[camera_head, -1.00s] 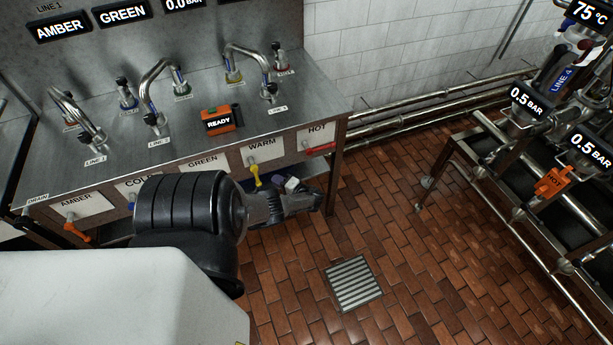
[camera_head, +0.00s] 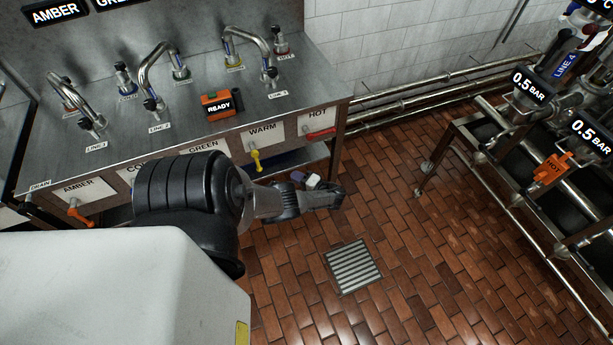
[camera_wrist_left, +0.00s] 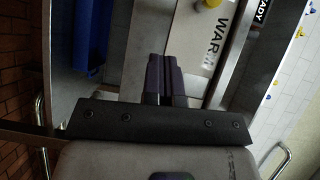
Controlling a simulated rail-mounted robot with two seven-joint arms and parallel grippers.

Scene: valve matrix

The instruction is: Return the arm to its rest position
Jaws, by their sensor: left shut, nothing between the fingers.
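My left arm comes in from the left in the head view, and its gripper (camera_head: 322,196) points right, in front of the steel bench below the WARM and HOT labels. In the left wrist view the two dark fingers (camera_wrist_left: 164,78) are together with nothing between them. The WARM panel (camera_wrist_left: 219,40) with a yellow knob (camera_wrist_left: 209,3) lies beyond the fingertips. The gripper looks apart from the bench, though the exact gap is hard to judge. My right gripper is not in view.
Tiled floor around the drain grate (camera_head: 352,267) is clear.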

